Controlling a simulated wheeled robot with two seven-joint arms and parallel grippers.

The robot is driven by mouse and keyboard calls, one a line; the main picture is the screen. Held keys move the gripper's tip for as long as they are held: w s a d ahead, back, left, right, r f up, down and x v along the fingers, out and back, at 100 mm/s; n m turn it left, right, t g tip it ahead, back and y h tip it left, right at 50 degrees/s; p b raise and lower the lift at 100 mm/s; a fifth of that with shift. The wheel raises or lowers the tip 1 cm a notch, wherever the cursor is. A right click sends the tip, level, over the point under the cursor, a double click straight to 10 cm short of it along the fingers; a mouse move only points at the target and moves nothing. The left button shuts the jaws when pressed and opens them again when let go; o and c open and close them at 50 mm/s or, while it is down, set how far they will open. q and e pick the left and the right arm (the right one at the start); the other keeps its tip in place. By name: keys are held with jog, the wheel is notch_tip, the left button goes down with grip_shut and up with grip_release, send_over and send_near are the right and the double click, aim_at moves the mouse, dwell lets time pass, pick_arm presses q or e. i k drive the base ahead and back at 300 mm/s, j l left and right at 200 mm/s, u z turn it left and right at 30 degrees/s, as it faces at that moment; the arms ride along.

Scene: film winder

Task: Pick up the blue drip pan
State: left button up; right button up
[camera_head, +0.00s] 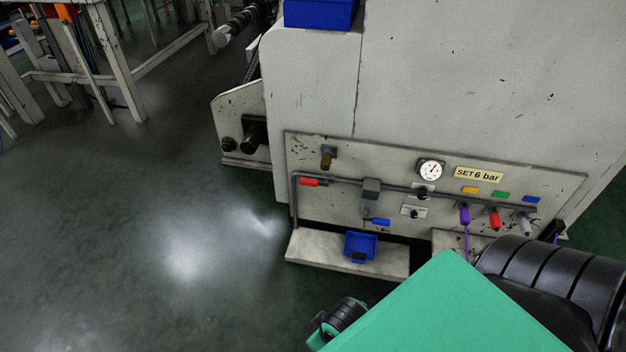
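The blue drip pan (360,247) is a small open tray on the pale ledge (305,250) at the foot of the grey machine. It stands below the pipe panel, under a short hanging pipe and a blue valve handle (380,222). A small dark part shows at its front edge. Nothing is touching it from my side. Neither of my grippers can be seen in the head view.
The panel (340,205) carries a gauge (430,169), a red handle (310,182) and purple, red and grey connectors at the right. A blue box (320,12) sits on top of the machine. Open floor (170,240) lies to the left.

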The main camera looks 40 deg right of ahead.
aim_at(361, 248)
jog(key=z, duration=1.6)
jog(key=i+l+z, duration=0.2)
jog(key=i, duration=0.35)
